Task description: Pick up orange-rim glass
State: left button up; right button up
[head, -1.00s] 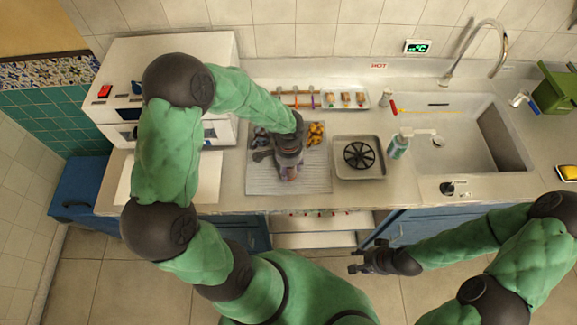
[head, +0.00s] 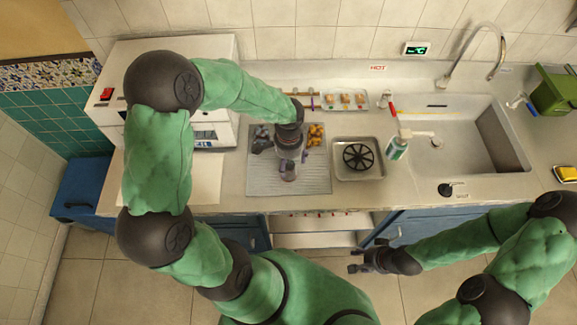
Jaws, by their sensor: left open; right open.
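My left gripper (head: 291,158) points down over a grey ribbed drying mat (head: 262,183). It is open, with its fingers close above or around a small pale glass-like object (head: 289,173) on the mat. I cannot tell whether they touch it, and its rim colour is too small to make out. An orange cluster (head: 316,135) lies just right of the gripper, and a dark grey cluster (head: 262,138) lies to its left. My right gripper (head: 354,260) is open and empty, low in front of the counter.
A metal tray with a black round grate (head: 358,156) stands right of the mat. Beyond it are a green-and-white bottle (head: 397,148) and the sink (head: 480,150). A small tray of items (head: 345,99) sits behind. A white appliance (head: 120,75) stands at the left.

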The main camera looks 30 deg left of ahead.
aim_at(288, 163)
pick_arm(q)
jog(key=shift+o, duration=0.2)
notch_tip(288, 163, up, 6)
jog(key=shift+f+p, duration=0.25)
jog(key=shift+p, duration=0.15)
jog(key=n, duration=0.1)
jog(key=n+b, duration=0.1)
jog(key=n, duration=0.1)
jog(key=n+b, duration=0.1)
jog(key=n, duration=0.1)
jog(key=shift+f, duration=0.25)
jog(key=n+b, duration=0.2)
jog(key=n, duration=0.4)
jog(key=shift+f+n+b, duration=0.15)
jog(key=shift+n+b, duration=0.15)
jog(key=shift+b, duration=0.1)
jog(key=n+b, duration=0.2)
jog(key=n, duration=0.4)
jog(key=shift+f, duration=0.1)
jog(key=n+b, duration=0.1)
jog(key=n, duration=0.3)
jog(key=shift+s+n, duration=0.1)
jog(key=shift+n, duration=0.2)
notch_tip(288, 163, down, 6)
jog(key=shift+r+b, duration=0.15)
jog(key=shift+b, duration=0.9)
notch_tip(288, 163, down, 5)
jog(key=shift+f+b, duration=0.1)
jog(key=shift+b, duration=0.85)
jog(key=c, duration=1.3)
